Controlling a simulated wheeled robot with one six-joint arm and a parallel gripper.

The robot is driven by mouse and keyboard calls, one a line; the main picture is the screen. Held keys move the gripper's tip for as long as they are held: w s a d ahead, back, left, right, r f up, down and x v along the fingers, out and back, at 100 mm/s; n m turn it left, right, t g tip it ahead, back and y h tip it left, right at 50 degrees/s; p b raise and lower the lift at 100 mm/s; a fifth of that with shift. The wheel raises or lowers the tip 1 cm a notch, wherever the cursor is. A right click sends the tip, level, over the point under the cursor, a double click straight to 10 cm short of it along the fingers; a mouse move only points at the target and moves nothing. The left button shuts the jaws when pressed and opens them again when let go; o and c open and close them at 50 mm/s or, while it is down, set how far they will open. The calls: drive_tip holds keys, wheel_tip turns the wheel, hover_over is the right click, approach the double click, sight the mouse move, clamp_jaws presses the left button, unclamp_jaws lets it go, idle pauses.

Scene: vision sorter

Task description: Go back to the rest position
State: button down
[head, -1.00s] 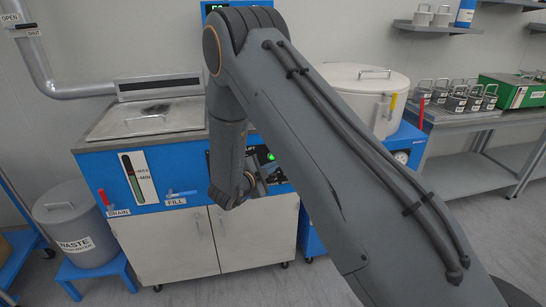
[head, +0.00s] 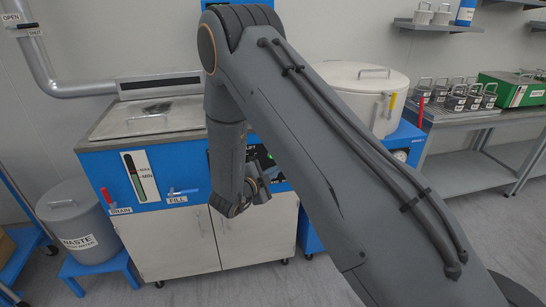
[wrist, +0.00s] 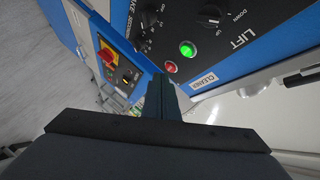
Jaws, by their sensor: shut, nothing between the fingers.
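My gripper shows in the wrist view (wrist: 165,95) as dark fingers pressed together, with nothing between them. It points toward the blue control panel (wrist: 225,35) of the cleaning machine, which carries a lit green button, a red button and black knobs. I cannot tell the exact gap to the panel. In the head view my arm reaches across the middle, with its wrist hanging down in front of the machine's blue and white cabinet (head: 160,243). The fingers are mostly hidden there.
A waste bin (head: 78,228) stands on a blue stool at left. The drain and fill handles (head: 180,191) stick out from the cabinet front. A white lidded drum (head: 360,95) stands behind my arm. A grey bench (head: 470,118) at right holds several small pots. Floor at right is partly clear.

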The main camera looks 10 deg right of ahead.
drive_tip(key=s+a+r+n+g+y, duration=0.3)
drive_tip(key=s+a+r+n+y, duration=0.25)
drive_tip(key=n+y, duration=0.45)
drive_tip(key=s+d+r+n+g, duration=0.1)
drive_tip(key=s+d+n+g, duration=0.1)
drive_tip(key=s, duration=0.7)
drive_tip(key=s+d+r+n+g, duration=0.2)
drive_tip(key=s+n, duration=0.3)
drive_tip(key=s, duration=0.4)
drive_tip(key=s+d+r+n+g, duration=0.1)
drive_tip(key=s+d+n+g, duration=0.1)
drive_tip(key=s, duration=0.8)
drive_tip(key=shift+d+r+n+g+y, duration=0.3)
drive_tip(key=shift+d+n+g, duration=0.1)
drive_tip(key=shift+n+g, duration=0.4)
idle(3.4)
